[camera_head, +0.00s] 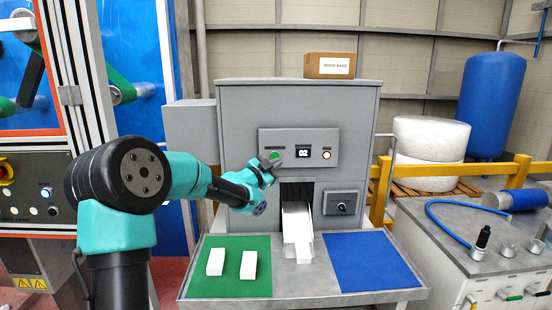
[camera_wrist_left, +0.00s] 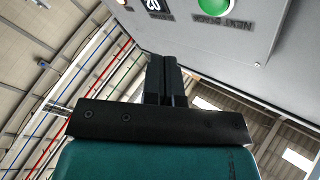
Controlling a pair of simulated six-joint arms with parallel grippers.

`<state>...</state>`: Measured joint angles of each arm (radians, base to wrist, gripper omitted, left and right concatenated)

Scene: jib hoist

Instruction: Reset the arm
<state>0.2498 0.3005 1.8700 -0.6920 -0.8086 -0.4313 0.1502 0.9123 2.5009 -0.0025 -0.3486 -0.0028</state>
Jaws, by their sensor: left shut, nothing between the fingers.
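My left arm comes in from the left in the head view. Its gripper (camera_head: 268,164) is at the control panel (camera_head: 299,148) of the grey machine, close by the green button (camera_head: 276,155). I cannot tell whether it touches the button in the head view. In the left wrist view the gripper's fingers (camera_wrist_left: 166,80) are shut together with nothing between them. There the green button (camera_wrist_left: 215,6), labelled "NEXT BLOCK", shows at the top, to the right of the fingers and apart from them. My right gripper is not in view.
Two white blocks (camera_head: 216,262) (camera_head: 249,265) lie on the green mat (camera_head: 232,285). Another white block (camera_head: 303,253) is at the foot of the chute. The blue mat (camera_head: 372,262) is empty. The display (camera_head: 302,153) reads 02. A cardboard box (camera_head: 329,65) sits on the machine.

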